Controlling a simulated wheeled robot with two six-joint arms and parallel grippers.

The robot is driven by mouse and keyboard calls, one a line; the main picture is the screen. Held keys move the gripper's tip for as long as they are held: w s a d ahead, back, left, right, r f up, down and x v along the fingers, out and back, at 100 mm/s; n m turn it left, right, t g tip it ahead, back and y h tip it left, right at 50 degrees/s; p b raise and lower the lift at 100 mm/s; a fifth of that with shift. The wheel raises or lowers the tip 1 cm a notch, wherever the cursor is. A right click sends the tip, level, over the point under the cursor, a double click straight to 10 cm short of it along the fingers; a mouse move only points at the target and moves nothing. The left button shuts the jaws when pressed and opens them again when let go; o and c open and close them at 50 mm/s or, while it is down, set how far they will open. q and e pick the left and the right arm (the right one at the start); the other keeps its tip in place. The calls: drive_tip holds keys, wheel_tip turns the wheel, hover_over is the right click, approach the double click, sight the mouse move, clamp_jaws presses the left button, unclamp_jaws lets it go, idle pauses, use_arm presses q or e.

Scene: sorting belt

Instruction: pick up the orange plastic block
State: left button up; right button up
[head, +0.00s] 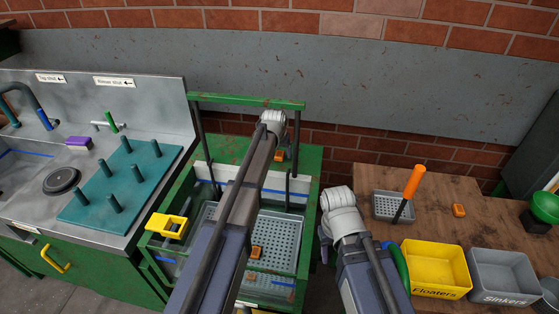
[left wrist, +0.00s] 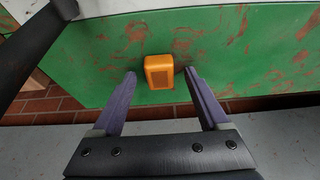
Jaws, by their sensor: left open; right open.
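An orange block (left wrist: 159,72) sits on the green painted surface in the left wrist view. In the head view part of it (head: 279,156) shows beyond my left forearm, at the back of the green tank frame. My left gripper (left wrist: 159,76) is open, its two purple fingers on either side of the block with gaps visible. In the head view my left arm hides those fingers. My right gripper (head: 325,247) is low at centre right, partly hidden by its own wrist. Another orange block (head: 256,252) is in the grey perforated basket, and one (head: 458,210) lies on the wooden table.
The green frame's top bar (head: 245,101) and dark posts stand around my left arm. A yellow bin (head: 436,291) and grey bin (head: 505,298) are on the right table, near a grey tray (head: 385,207) with an orange-handled tool (head: 413,182). A teal peg board (head: 95,215) is left.

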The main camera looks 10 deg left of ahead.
sight(279, 155)
use_arm(q)
clamp_jaws()
idle(0.5)
drive_tip(key=shift+r, duration=0.1)
wheel_tip(279, 155, up, 10)
drive_tip(key=p, duration=1)
